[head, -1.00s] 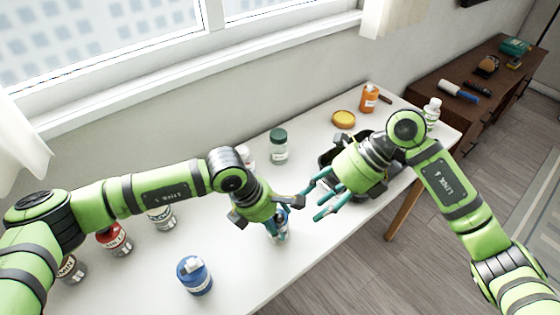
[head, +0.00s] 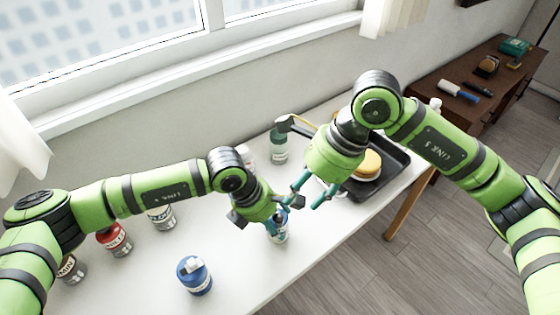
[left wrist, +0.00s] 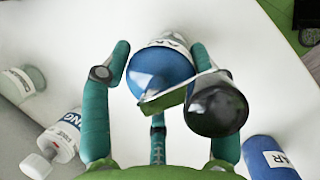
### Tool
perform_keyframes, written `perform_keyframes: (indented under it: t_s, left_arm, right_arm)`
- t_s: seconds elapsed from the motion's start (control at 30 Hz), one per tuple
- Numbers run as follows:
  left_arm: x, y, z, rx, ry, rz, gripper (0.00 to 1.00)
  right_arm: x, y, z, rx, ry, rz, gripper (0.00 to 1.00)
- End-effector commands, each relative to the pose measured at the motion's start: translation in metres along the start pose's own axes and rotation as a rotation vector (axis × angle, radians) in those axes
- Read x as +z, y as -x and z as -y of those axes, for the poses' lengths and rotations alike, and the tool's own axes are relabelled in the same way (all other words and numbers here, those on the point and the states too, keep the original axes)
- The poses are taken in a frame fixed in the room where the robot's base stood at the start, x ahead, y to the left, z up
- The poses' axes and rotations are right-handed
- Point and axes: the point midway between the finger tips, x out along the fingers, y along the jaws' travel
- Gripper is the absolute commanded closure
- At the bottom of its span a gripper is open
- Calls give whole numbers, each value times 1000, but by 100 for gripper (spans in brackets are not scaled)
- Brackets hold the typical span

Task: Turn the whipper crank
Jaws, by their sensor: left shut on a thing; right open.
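The whipper (head: 279,236) stands on the white table, mostly hidden in the head view by my left gripper. The left wrist view shows its round blue top (left wrist: 158,72), a pale label above it, a green piece, and a glossy black knob (left wrist: 216,106) at the right that seems to be the crank's end. My left gripper (head: 276,228) is shut around the whipper, with teal fingers on both sides of it. My right gripper (head: 306,197) is open and empty, its fingers pointing down and left, just above and right of the whipper and close to my left gripper.
A blue-lidded jar (head: 195,276) stands in front, left of the whipper. A red jar (head: 115,239) and others stand at the left. A green-lidded jar (head: 278,145) is behind. A black tray (head: 395,160) with a round yellow item (head: 367,165) is at the right.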

Motion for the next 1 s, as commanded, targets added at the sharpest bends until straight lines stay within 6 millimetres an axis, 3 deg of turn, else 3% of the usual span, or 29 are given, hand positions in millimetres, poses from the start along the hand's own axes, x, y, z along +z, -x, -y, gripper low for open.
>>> perform_keyframes:
  t_s: [0.37,0.47,1.0]
  left_arm:
    - [-1,-1,0,1,0,-2,76]
    - [-1,-1,0,0,0,-1,76]
    - [0,-1,1,-2,0,0,76]
  right_arm:
    - [0,-77,-1,6,-2,1,52]
    - [-3,-75,4,47,87,-3,52]
    - [-3,30,10,49,107,-1,52]
